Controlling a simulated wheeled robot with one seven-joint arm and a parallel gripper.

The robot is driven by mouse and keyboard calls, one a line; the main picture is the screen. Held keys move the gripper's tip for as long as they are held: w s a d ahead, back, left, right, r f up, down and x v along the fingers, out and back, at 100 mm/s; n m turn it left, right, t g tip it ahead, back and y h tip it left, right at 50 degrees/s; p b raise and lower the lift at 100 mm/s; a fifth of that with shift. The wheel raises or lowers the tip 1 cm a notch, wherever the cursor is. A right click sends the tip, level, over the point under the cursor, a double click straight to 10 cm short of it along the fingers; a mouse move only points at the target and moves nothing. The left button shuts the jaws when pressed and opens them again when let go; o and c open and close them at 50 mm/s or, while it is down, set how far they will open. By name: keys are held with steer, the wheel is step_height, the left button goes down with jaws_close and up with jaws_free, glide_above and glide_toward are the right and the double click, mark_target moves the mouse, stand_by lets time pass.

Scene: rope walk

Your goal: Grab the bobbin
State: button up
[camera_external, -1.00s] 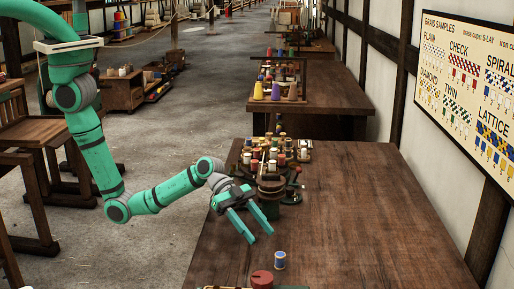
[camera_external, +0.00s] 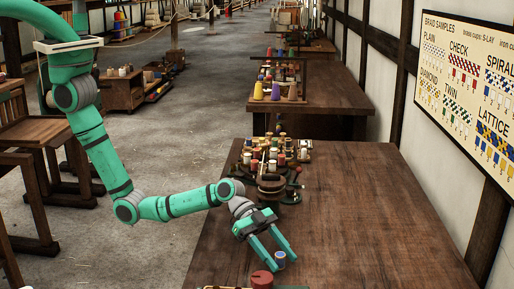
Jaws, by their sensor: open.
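A small blue and white bobbin (camera_external: 280,258) stands upright on the near part of the wooden table (camera_external: 370,220). My gripper (camera_external: 284,264) is open, its two teal fingers pointing toward the front of the table. In the picture the bobbin shows between the fingertips, partly covered by them. I cannot tell whether the fingers touch it or how high they are above the table.
A red round knob (camera_external: 262,279) is just in front of the bobbin at the table's near edge. Behind my gripper stands a wooden braiding stand (camera_external: 271,186) with several coloured bobbins around it. The table's right side is clear.

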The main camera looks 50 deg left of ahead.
steer(key=shift+d+f, duration=0.1)
steer(key=shift+d, duration=0.1)
steer(key=c, duration=1.1)
